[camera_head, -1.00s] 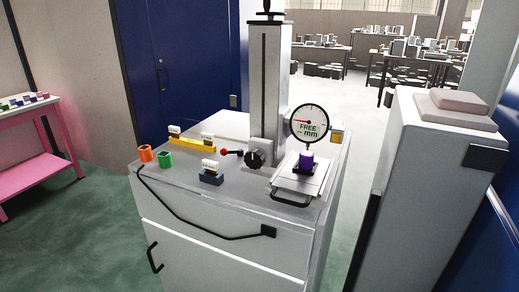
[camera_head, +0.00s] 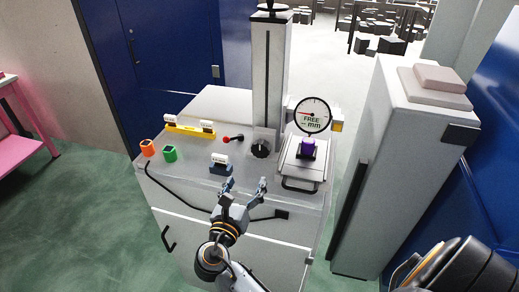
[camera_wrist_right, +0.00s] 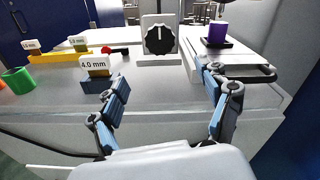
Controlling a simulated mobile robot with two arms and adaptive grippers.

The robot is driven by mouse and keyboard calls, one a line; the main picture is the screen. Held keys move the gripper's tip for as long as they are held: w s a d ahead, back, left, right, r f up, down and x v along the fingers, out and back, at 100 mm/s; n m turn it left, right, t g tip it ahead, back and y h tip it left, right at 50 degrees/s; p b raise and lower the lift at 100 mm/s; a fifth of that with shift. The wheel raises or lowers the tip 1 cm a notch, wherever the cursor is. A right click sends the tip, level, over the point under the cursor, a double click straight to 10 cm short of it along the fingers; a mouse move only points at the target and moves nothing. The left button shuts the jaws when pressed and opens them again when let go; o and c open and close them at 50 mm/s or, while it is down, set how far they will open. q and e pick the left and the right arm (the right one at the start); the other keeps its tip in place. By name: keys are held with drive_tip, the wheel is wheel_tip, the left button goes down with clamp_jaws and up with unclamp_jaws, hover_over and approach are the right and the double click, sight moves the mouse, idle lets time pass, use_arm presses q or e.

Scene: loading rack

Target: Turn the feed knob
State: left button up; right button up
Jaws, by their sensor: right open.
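The feed knob (camera_head: 261,149) is a round black knob with ridged edges on a light grey block at the foot of the column. In the right wrist view the knob (camera_wrist_right: 159,40) faces me, with a white line pointing up. My right gripper (camera_head: 246,186) is open and empty. It is in front of the knob and apart from it, near the cabinet's front edge. In the right wrist view its fingers (camera_wrist_right: 165,95) are spread below the knob, left and right of it. My left gripper is not in view.
A blue block with a "4.0 mm" label (camera_wrist_right: 95,72) stands left of the knob. A red-tipped lever (camera_head: 230,138) is close to its left. A purple piece (camera_head: 308,147) sits on a slide at right under a dial reading "FREE mm" (camera_head: 312,116). Orange (camera_head: 147,147) and green (camera_head: 170,153) cups stand at left.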

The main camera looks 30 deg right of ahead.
sight(260, 152)
drive_tip(key=p+x, duration=0.4)
drive_tip(key=x, duration=0.9)
drive_tip(key=shift+r, duration=0.1)
drive_tip(key=shift+w+d, duration=0.15)
drive_tip(key=shift+d, duration=0.15)
drive_tip(key=shift+c, duration=0.2)
drive_tip(key=c, duration=1.1)
